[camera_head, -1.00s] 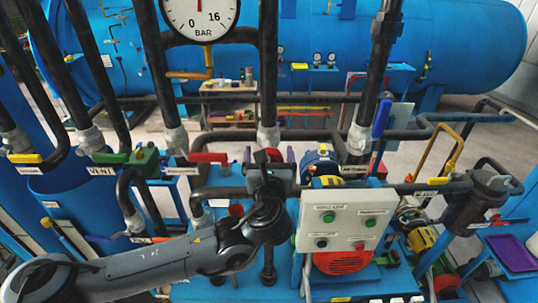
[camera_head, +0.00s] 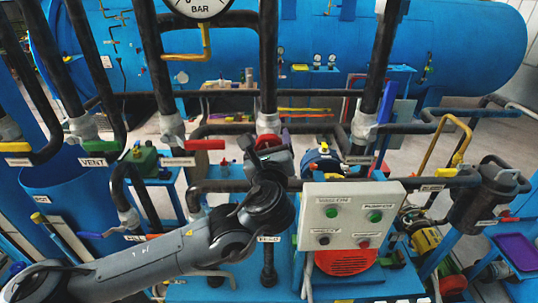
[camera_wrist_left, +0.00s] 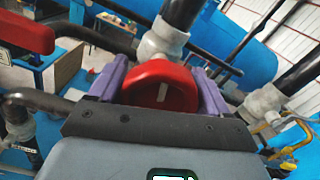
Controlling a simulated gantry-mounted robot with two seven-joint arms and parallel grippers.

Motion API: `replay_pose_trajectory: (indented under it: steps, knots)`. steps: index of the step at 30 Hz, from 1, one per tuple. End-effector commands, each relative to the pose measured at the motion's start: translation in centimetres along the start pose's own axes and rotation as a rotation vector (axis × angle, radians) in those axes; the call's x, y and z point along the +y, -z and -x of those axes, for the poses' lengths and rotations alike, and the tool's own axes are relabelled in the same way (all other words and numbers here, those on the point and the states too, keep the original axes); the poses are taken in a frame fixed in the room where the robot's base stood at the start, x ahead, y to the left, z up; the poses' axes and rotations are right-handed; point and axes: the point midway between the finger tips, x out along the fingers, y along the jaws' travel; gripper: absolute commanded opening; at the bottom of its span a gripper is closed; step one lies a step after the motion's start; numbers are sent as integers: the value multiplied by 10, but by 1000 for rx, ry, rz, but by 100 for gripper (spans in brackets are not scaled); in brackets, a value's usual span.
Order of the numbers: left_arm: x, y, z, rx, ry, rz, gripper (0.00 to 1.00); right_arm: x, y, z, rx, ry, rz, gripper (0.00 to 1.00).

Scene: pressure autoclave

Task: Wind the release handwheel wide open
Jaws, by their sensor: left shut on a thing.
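The red release handwheel (camera_head: 268,141) sits on the pipework in the middle of the head view, partly hidden by my left gripper. In the left wrist view the handwheel (camera_wrist_left: 172,92) is a red round knob with a pale mark on its face. My left gripper (camera_head: 268,151) reaches it from the front, with the arm coming in from the lower left. In the wrist view the purple fingers of this gripper (camera_wrist_left: 161,75) stand on either side of the handwheel and are shut on it. How far the wheel is wound cannot be told. My right gripper is not in view.
A red lever (camera_head: 205,144) lies left of the handwheel. A control box (camera_head: 346,216) with green buttons stands to the right, above a red motor (camera_head: 346,262). A vertical pipe (camera_head: 268,70) rises behind the wheel. A green valve (camera_head: 138,158) is farther left.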

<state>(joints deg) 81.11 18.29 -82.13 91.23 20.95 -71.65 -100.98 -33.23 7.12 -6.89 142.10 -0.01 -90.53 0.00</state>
Motion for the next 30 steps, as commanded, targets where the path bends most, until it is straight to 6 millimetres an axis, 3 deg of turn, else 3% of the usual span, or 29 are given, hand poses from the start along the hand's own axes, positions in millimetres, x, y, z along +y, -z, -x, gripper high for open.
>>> replay_pose_trajectory:
  steps: [1,9,30]
  knots:
    - [2,8,0,-1,1,47,47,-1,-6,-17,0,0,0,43]
    - [3,7,0,-1,1,304,47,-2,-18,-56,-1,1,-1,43]
    - [4,6,0,0,0,969,47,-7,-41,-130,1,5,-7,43]
